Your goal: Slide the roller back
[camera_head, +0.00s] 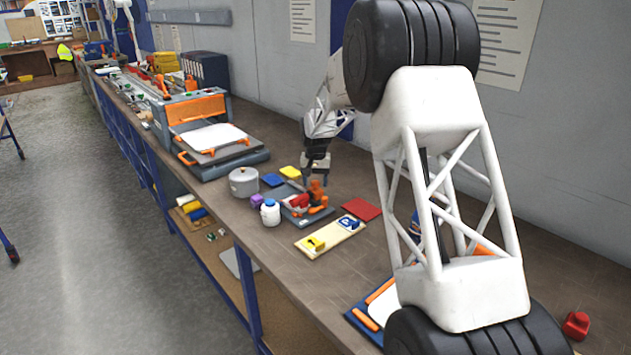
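My gripper (316,176) points down over the workbench, just above and behind a small red and orange device (308,202) on a grey base plate (290,212). The fingers are small and partly merge with the device, so I cannot tell whether they are open or touching it. No roller is clearly recognisable. A larger grey and orange machine (198,108) with a white sheet on its bed (212,137) stands further left, apart from my gripper; a roller in it cannot be made out.
A pale board (331,238) carries yellow and blue pieces. The wall is close behind; my arm hides part of the right side.

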